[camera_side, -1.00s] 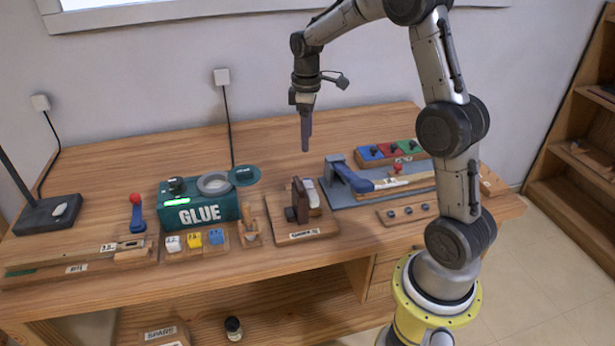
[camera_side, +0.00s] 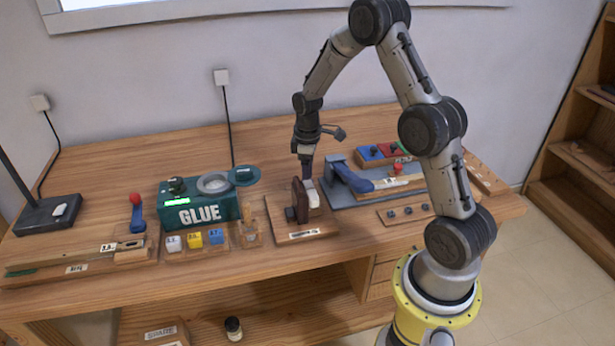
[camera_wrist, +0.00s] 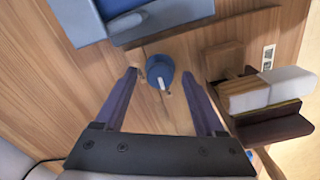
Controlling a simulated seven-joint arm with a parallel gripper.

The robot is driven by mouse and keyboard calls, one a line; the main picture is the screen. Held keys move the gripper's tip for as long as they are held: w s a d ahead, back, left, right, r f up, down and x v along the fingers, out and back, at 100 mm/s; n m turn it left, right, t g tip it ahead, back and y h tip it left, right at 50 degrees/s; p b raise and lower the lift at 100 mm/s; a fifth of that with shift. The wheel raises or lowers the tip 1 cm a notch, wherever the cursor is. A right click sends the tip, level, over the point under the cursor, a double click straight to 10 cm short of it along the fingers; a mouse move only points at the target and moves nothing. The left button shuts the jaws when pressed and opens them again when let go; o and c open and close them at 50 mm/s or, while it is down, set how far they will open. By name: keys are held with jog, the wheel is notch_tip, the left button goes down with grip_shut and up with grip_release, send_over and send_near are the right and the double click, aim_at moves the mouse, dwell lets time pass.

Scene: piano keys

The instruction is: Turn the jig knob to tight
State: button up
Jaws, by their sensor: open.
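A round blue knob (camera_wrist: 160,72) with a white mark stands on a wooden surface in the wrist view. The jig, a wooden board (camera_side: 318,233) with a dark brown upright (camera_side: 299,199) and pale blocks (camera_side: 313,196), is just in front of it in the side view; it shows at the right of the wrist view (camera_wrist: 228,62). My gripper (camera_wrist: 160,74) is open. Its two purple fingers are on either side of the knob in the picture, with gaps visible. In the side view my gripper (camera_side: 307,175) is low behind the jig and the knob cannot be made out.
A blue-grey fixture (camera_side: 334,193) with a blue lever stands close at the right, also at the top of the wrist view (camera_wrist: 130,22). The green glue box (camera_side: 198,209) is to the left. Bare tabletop (camera_side: 270,150) lies behind the jig.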

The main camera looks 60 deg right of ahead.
grip_shut()
dwell(0.4)
jog(key=shift+m, duration=0.4)
jog(key=m, duration=0.3)
jog(key=shift+m, duration=0.3)
jog(key=m, duration=0.9)
jog(key=shift+m, duration=2.3)
jog(key=shift+r, duration=0.1)
